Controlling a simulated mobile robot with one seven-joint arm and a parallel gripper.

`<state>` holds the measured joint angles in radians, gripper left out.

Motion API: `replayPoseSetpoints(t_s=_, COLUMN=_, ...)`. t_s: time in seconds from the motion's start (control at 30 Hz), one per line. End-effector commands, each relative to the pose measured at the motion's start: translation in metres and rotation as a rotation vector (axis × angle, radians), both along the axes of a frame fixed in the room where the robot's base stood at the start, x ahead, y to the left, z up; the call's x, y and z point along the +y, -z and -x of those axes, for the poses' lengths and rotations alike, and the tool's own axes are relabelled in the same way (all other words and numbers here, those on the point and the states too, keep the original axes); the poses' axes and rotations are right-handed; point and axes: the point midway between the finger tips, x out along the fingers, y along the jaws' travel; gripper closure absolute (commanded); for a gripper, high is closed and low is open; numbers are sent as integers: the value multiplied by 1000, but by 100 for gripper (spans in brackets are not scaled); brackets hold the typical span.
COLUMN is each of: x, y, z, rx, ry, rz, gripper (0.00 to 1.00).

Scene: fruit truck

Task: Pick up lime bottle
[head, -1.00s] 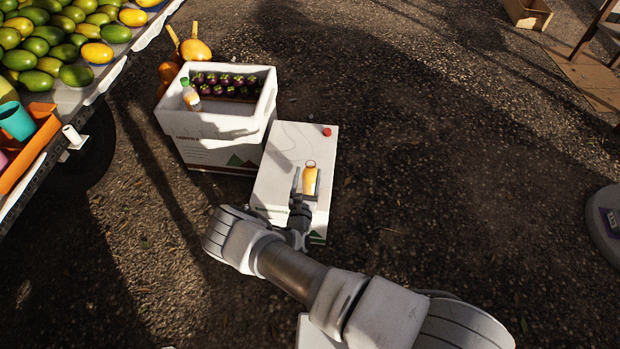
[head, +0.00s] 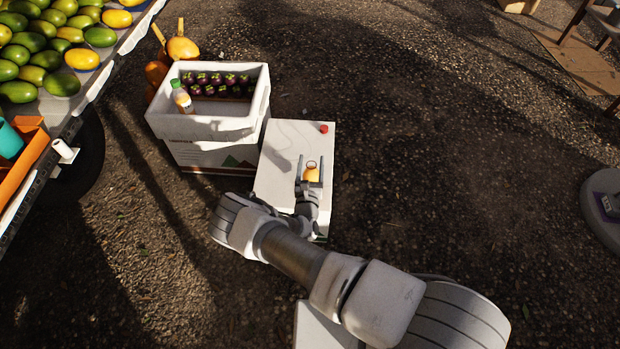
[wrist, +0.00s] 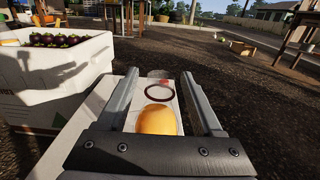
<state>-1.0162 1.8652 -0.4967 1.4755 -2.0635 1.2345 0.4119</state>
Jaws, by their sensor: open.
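A small bottle with a green cap and an orange-and-white body (head: 181,97) leans inside the white foam box at the left, near its left wall. The frames do not show whether it is the lime bottle. My gripper (head: 311,158) is open above the lower white box, to the right of the foam box. Between its fingers is an orange-yellow object with a dark ring beyond it (head: 312,174). It also shows between the fingers in the wrist view (wrist: 157,120); the palm hides its near part. I cannot tell whether the fingers touch it. The green-capped bottle does not show in the wrist view.
The white foam box (head: 205,128) holds rows of dark purple fruit (head: 218,82). A red cap-like item (head: 324,128) sits on the far right corner of the lower white box (head: 285,150). A fruit stall (head: 108,62) stands at left. Open ground lies to the right.

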Motion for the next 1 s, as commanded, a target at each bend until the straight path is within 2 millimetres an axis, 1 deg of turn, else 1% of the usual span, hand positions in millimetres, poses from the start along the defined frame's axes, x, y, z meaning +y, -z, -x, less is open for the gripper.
replayPoseSetpoints(t_s=0.13, x=0, y=0, z=0, rx=0, ry=0, rz=1, gripper=32)
replayPoseSetpoints(t_s=0.17, x=0, y=0, z=0, rx=0, ry=0, rz=1, gripper=36)
replayPoseSetpoints(t_s=0.2, x=0, y=0, z=0, rx=0, ry=0, rz=1, gripper=43)
replayPoseSetpoints(t_s=0.27, x=0, y=0, z=0, rx=0, ry=0, rz=1, gripper=54)
replayPoseSetpoints(t_s=0.3, x=0, y=0, z=0, rx=0, ry=0, rz=1, gripper=61)
replayPoseSetpoints(t_s=0.37, x=0, y=0, z=0, rx=0, ry=0, rz=1, gripper=72)
replayPoseSetpoints(t_s=0.5, x=0, y=0, z=0, rx=1, ry=1, rz=1, gripper=97)
replayPoseSetpoints(t_s=0.53, x=0, y=0, z=0, rx=1, ry=1, rz=1, gripper=100)
replayPoseSetpoints(t_s=1.0, x=0, y=0, z=0, rx=1, ry=1, rz=0, gripper=100)
